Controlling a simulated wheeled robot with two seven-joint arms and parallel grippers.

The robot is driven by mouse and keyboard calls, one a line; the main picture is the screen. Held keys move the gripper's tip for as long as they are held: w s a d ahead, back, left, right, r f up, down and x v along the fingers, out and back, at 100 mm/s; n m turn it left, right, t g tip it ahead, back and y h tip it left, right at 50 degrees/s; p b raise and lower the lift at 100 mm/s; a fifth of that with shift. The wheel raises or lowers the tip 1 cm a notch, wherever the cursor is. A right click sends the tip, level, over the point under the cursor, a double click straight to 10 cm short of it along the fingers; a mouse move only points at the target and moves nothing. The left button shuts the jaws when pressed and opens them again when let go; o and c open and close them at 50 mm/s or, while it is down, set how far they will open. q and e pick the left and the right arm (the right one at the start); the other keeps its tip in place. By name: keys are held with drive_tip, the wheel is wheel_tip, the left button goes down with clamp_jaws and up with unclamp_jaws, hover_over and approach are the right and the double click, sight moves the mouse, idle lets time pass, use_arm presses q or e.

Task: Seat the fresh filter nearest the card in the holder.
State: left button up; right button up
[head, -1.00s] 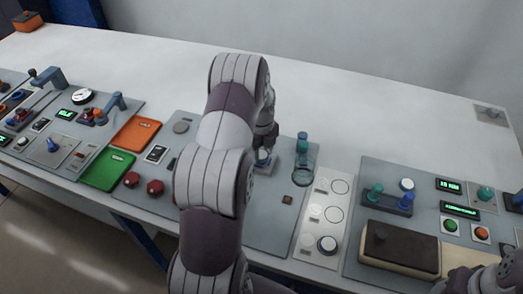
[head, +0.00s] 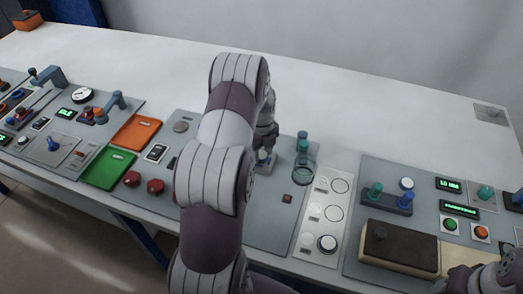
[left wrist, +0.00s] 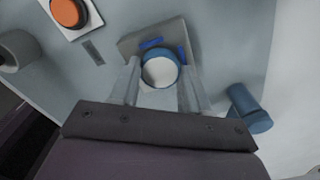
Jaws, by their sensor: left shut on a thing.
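My left gripper (head: 265,157) is low over the middle grey panel, largely hidden in the head view behind my own arm. In the left wrist view its fingers (left wrist: 158,76) are shut on a round white filter (left wrist: 159,70) with a blue rim. The filter is over a grey block (left wrist: 179,28) with blue marks, which looks like the holder; I cannot tell whether the filter is touching it or seated. A white card-like plate (head: 311,238) with drawn circles lies to the right. My right gripper's fingers do not show.
A brown-topped box (head: 400,247) and a rack with coloured knobs (head: 387,202) are farther right.

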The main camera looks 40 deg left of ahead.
use_arm(q)
drive_tip(key=shift+f, duration=0.3)
idle(0.4)
drive_tip(key=shift+s, duration=0.1)
idle(0.9)
drive_tip(key=o, duration=1.1)
drive_tip(key=shift+f, duration=0.1)
drive_tip(key=o, duration=0.3)
